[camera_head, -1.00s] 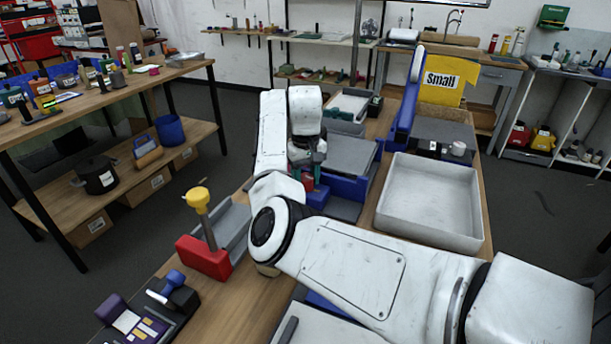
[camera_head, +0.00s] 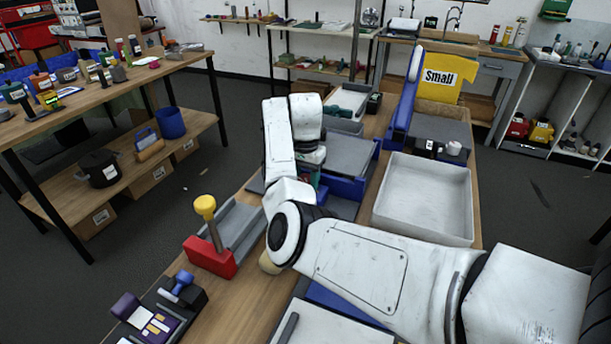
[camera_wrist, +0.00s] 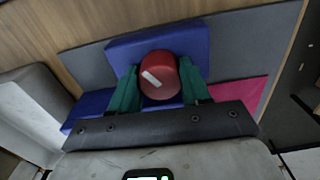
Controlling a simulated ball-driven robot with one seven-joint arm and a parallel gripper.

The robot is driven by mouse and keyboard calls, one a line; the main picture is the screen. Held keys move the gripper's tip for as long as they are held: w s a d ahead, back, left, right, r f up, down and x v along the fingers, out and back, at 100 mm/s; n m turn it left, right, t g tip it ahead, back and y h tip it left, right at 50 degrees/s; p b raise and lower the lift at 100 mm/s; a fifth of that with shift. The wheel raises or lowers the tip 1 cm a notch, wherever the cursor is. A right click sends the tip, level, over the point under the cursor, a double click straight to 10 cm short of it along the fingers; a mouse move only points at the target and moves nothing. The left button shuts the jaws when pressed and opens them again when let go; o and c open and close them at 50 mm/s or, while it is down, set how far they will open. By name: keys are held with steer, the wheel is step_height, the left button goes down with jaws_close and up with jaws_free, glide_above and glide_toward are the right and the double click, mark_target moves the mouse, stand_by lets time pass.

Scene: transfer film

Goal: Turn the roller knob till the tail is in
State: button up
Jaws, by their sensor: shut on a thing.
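The red roller knob (camera_wrist: 158,74), with a white mark slanting across its face, shows in the wrist view. It sits at a blue block (camera_wrist: 190,38) on a dark grey plate (camera_wrist: 90,66). My gripper (camera_wrist: 160,84) has its green fingers on either side of the knob, shut on it. A pink sheet (camera_wrist: 242,92), which may be the film, lies to the right of the gripper; its left part is hidden. In the head view my arm hides the knob; a blue and grey unit (camera_head: 345,187) shows beside it.
A white tray (camera_head: 425,205) stands to the right on the bench. A red-based lever with a yellow knob (camera_head: 205,207) stands to the left, and a blue-handled stamp (camera_head: 180,285) is at the near left. A yellow "Small" bin (camera_head: 445,78) is at the far end.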

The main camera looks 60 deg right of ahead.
mark_target(306, 177)
steer(key=m, duration=0.6)
steer(key=shift+p, duration=0.4)
steer(key=m, duration=0.6)
stand_by(0.3)
steer(key=o, duration=0.8)
step_height(306, 177, up, 11)
steer(key=shift+f+b, duration=0.1)
steer(key=shift+b, duration=0.75)
